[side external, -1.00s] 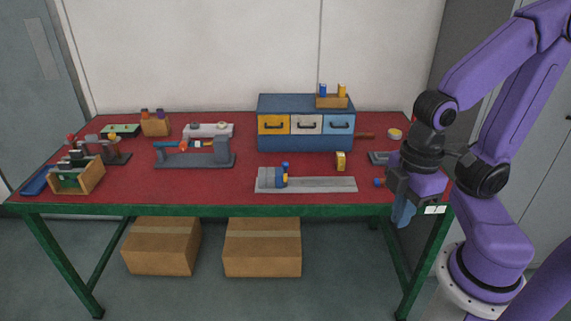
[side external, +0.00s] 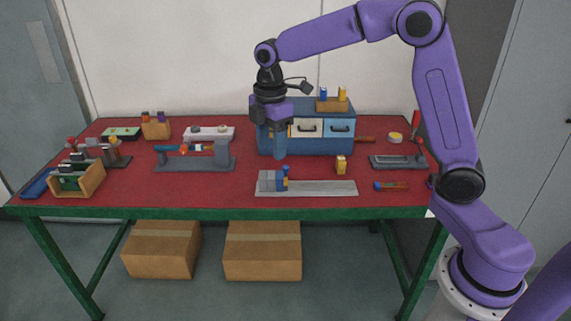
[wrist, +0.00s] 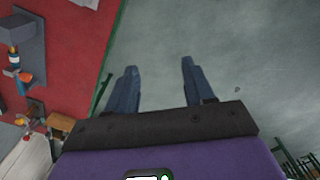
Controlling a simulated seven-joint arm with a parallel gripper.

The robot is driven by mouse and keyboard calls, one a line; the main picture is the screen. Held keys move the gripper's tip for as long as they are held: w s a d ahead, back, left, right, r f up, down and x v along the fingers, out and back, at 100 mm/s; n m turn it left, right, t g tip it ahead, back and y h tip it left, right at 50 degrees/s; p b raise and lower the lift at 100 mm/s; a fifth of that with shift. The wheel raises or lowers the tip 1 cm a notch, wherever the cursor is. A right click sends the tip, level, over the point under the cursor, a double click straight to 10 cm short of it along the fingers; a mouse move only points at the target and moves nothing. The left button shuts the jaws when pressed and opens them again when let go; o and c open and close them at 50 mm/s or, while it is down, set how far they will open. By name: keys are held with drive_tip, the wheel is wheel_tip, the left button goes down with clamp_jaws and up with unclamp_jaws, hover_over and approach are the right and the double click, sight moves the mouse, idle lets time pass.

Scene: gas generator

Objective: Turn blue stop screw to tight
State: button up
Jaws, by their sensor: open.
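A small blue screw (side external: 285,168), apparently the stop screw, stands upright on a stop with blue and yellow parts. This stop sits beside grey blocks (side external: 267,181) at the left end of a flat grey rail (side external: 325,187) near the table's front edge. My gripper (side external: 274,157) hangs with its blue fingers pointing down, just above and slightly left of the screw in the side view. In the wrist view the fingers (wrist: 158,66) are apart with nothing between them. The screw cannot be made out there, and how tight it is cannot be told.
A blue drawer cabinet (side external: 310,145) stands behind my gripper. The red tabletop (side external: 225,198) is clear in front.

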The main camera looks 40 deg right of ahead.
drive_tip(key=w+d+f+n, duration=0.2)
drive_tip(key=w+d+f, duration=0.1)
drive_tip(key=w+d, duration=0.75)
drive_tip(key=n, duration=0.1)
hover_over(285, 167)
wheel_tip(285, 167, down, 3)
wheel_tip(285, 167, down, 17)
drive_tip(key=shift+r, duration=0.1)
drive_tip(key=shift+c, duration=0.4)
clamp_jaws()
